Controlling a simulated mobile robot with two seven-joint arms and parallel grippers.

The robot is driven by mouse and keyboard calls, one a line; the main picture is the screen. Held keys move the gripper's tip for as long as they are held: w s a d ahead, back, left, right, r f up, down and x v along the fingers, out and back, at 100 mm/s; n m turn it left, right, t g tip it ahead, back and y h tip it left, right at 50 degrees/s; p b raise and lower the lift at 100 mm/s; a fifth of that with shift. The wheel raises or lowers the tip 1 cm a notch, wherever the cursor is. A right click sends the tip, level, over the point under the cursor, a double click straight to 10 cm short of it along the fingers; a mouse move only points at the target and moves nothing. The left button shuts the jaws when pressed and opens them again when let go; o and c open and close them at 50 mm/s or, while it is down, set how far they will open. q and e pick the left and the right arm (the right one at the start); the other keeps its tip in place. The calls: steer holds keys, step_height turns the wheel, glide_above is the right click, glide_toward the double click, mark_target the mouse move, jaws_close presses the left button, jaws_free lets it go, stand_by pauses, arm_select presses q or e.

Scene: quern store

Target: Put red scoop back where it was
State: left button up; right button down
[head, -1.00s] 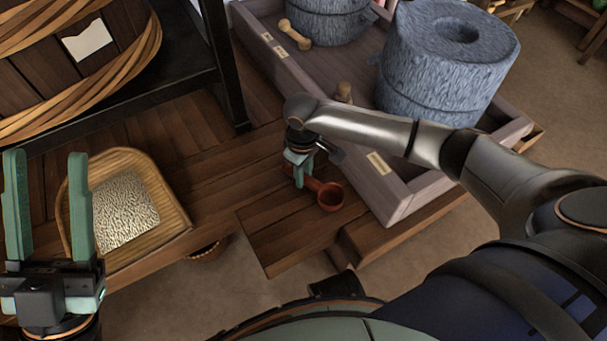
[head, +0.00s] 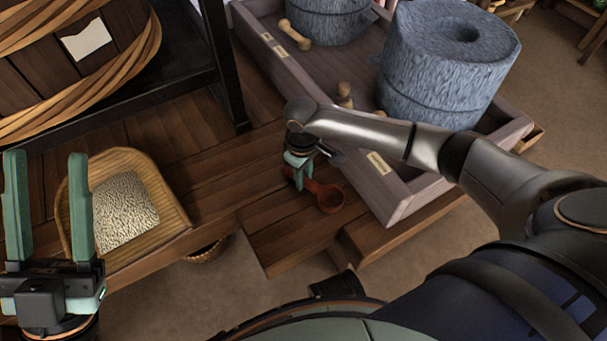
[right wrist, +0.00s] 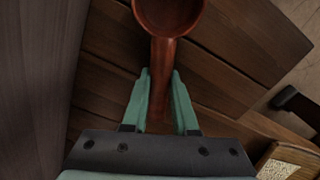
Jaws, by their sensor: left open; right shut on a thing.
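The red scoop (head: 330,200) is a reddish-brown bowl with a straight handle, seen beside the wooden trough at the front of the planks. My right gripper (head: 299,181) is shut on its handle. In the right wrist view the scoop (right wrist: 168,14) points away from the right gripper (right wrist: 160,88), with the handle between the two green fingers. Whether the scoop touches the planks is hard to tell. My left gripper (head: 46,205) is open and empty at the lower left, in front of the woven tray.
A woven tray (head: 176,205) of pale grain lies at left. The trough (head: 407,206) holds stone querns (head: 440,75) and wooden handles to the right of the scoop. A black post (head: 222,65) stands behind. Bare planks (head: 200,150) lie between tray and scoop.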

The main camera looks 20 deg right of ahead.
steer(key=shift+f, duration=0.1)
steer(key=c, duration=0.6)
jaws_free()
arm_select(q)
step_height(320, 180, up, 6)
steer(key=m+p, duration=0.1)
steer(key=p, duration=0.5)
steer(key=shift+s+a+r, duration=0.15)
steer(key=shift+a+r, duration=0.05)
steer(key=shift+a, duration=0.15)
arm_select(e)
step_height(320, 180, up, 12)
steer(key=shift+r, duration=0.25)
